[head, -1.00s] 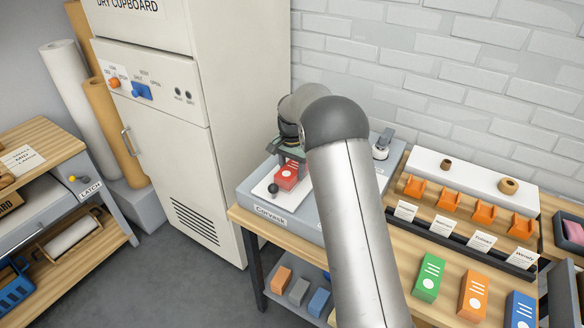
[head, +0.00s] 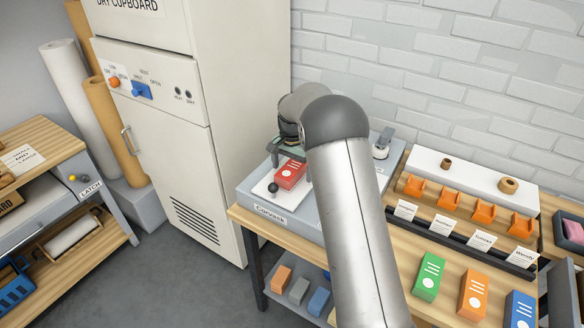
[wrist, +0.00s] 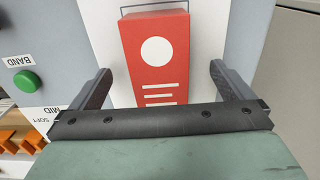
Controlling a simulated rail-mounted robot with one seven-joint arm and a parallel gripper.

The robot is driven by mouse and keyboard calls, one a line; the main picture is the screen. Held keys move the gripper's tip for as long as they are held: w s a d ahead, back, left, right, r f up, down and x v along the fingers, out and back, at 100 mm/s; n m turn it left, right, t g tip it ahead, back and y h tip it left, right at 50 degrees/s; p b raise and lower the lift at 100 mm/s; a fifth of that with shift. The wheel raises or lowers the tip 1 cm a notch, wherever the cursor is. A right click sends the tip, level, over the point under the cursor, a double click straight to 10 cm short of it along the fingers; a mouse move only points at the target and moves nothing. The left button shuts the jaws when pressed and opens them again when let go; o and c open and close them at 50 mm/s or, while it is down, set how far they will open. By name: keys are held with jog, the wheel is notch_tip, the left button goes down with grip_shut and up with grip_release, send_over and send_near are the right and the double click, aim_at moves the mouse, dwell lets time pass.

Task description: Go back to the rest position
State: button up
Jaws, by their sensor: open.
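My gripper (wrist: 161,85) is open in the wrist view, with one finger on each side of a red box (wrist: 158,70) and gaps between the fingers and the box. The box bears a white disc and white lines. It lies on a white plate (head: 262,187) of the grey machine (head: 248,202) on the bench in the head view. There the red box (head: 291,174) shows just below my gripper (head: 287,158). My arm hides part of the machine, and the fingertips are hard to make out in the head view.
A tall cream cupboard (head: 225,120) stands left of the machine. Orange holders (head: 448,200) and name cards (head: 443,226) stand to the right. Green (head: 429,277), orange (head: 473,295) and blue (head: 520,311) boxes stand at the bench front. A green button (wrist: 25,82) is beside the gripper.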

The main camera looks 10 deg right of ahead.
jog(key=shift+r, duration=0.1)
jog(key=shift+r+p, duration=0.65)
jog(key=shift+r, duration=0.4)
jog(key=shift+r+p, duration=1.75)
jog(key=shift+r, duration=1.2)
